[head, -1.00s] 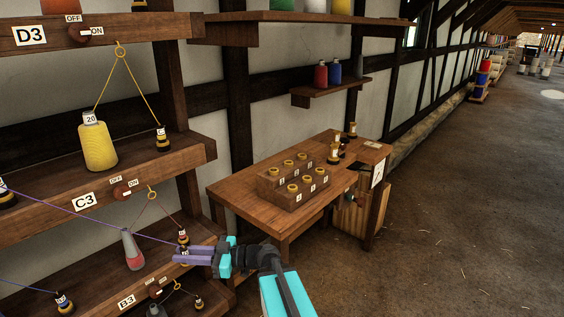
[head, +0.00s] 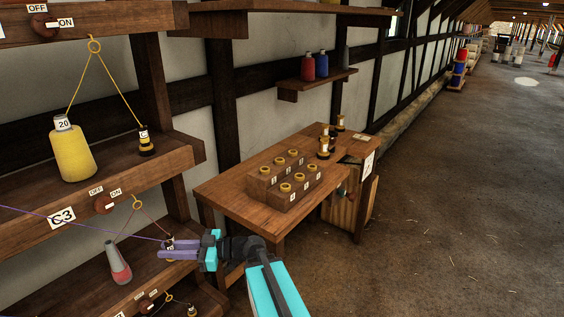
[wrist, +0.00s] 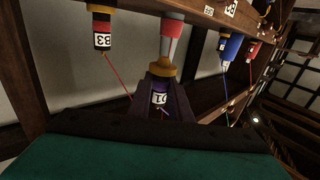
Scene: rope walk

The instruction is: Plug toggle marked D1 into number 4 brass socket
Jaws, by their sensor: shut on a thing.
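My gripper (head: 166,250) is shut on a toggle with a tag that reads D1 (wrist: 160,98). The toggle shows dark with a brass end between the jaws in the wrist view. In the head view it is a small dark shape at the purple jaws, and a purple cord runs from it to the left. The stepped wooden socket block (head: 266,188) stands on the table, to the right of and beyond my gripper. It has two rows of brass sockets with small number tags. The number 4 tag is too small to read for certain.
Wooden shelves (head: 95,190) stand close on the left, with a yellow bobbin (head: 71,153), a grey-red bobbin (head: 118,264) and corded toggles. Several toggles (head: 325,142) stand on the table (head: 235,205) behind the block. The floor at right is clear.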

